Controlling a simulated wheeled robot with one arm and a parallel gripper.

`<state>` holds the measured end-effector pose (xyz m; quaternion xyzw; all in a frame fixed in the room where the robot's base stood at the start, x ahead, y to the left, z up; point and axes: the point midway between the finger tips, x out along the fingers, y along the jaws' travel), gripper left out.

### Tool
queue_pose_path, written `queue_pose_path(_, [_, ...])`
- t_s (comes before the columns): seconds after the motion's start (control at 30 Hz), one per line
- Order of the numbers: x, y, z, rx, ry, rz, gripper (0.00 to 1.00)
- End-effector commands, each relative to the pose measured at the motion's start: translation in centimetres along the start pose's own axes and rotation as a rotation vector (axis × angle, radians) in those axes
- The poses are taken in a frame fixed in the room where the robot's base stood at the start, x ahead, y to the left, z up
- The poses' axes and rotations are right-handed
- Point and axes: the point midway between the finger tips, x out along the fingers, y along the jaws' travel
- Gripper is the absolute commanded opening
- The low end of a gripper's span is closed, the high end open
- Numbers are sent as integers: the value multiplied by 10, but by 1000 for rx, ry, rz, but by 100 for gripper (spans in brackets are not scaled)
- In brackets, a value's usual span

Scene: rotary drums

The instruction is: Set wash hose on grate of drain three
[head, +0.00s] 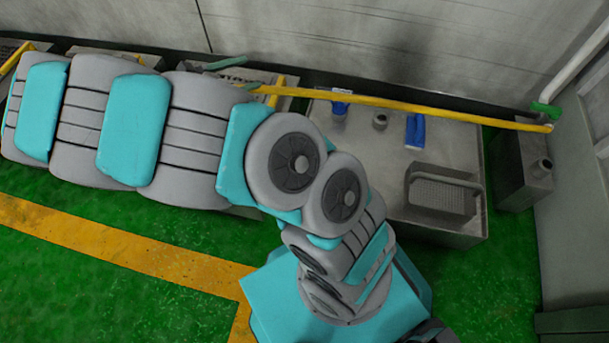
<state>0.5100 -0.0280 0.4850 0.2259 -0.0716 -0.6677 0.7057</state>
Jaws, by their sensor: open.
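My arm reaches from the bottom middle up and across to the left edge of the head view. My gripper is not in view, as the arm runs to the left edge. Low grey units stand along the wall behind the arm. One (262,76) has a dark slotted top, and another (118,56) lies farther left; both are partly hidden by my arm. I cannot tell which is drain three. I cannot make out the wash hose for certain; a short grey-green piece (226,63) lies near the slotted top.
A grey bench (385,165) stands right of my arm, with blue items (415,131) and a grey basket (441,194) on it. A yellow rail (420,109) runs along the wall side. A grey canister (522,172) stands at the right. Green floor (90,270) with a yellow stripe is clear at lower left.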

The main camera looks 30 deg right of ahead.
Motion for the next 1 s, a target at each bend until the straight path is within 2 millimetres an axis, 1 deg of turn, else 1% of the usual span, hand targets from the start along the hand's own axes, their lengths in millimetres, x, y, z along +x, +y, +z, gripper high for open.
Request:
queue_pose_path(0.03, [11, -8, 17, 46, 11, -60, 70])
queue_pose_path(0.17, [32, -35, 50, 155, 47, -210, 70])
queue_pose_path(0.2, [38, -44, 59, 186, 57, -256, 70])
queue_pose_path(0.3, [47, -69, 80, 267, 89, -369, 70])
queue_pose_path(0.47, [53, -110, 105, 393, 146, -544, 70])
queue_pose_path(0.5, [53, -120, 110, 423, 163, -588, 70])
queue_pose_path(0.57, [51, -135, 117, 467, 187, -651, 70])
queue_pose_path(0.73, [39, -175, 132, 589, 265, -823, 70])
queue_pose_path(0.87, [22, -202, 139, 676, 332, -947, 70])
queue_pose_path(1.0, [0, -228, 145, 761, 408, -1074, 70])
